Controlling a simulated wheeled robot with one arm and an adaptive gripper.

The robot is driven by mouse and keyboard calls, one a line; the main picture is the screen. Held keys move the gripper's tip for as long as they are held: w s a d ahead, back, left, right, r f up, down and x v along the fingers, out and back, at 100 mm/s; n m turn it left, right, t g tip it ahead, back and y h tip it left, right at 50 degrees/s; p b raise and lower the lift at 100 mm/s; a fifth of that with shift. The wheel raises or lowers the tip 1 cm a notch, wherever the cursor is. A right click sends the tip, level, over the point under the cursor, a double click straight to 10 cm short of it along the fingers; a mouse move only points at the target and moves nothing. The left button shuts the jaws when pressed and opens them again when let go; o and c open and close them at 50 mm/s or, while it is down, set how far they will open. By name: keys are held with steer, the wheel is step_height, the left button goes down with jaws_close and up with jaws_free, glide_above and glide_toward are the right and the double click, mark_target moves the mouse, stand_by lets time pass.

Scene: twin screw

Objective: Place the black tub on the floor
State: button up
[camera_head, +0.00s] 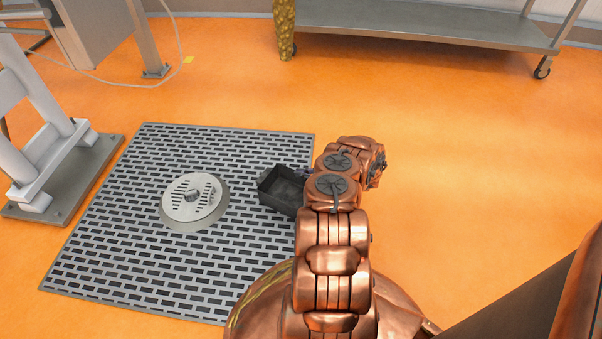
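The black tub (278,190) is an open, box-shaped container, upright, in the middle of the head camera view. It appears over the right part of the grey floor grate. I cannot tell whether it rests on the grate or hangs above it. My gripper (301,172) is at the tub's upper right edge, at the end of my copper arm. Only a small dark part of it shows, and the arm's wrist hides the fingers and the tub's right side. I cannot see whether the fingers grip the rim.
The slotted grate (120,240) has a round metal drain cover (194,198) left of the tub. A white frame on a grey base (65,185) stands at the left. A wheeled metal table (420,22) is at the back. The orange floor (480,150) at the right is clear.

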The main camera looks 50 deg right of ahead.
steer(key=o, duration=0.5)
steer(key=shift+c, duration=0.2)
steer(key=shift+r, duration=0.1)
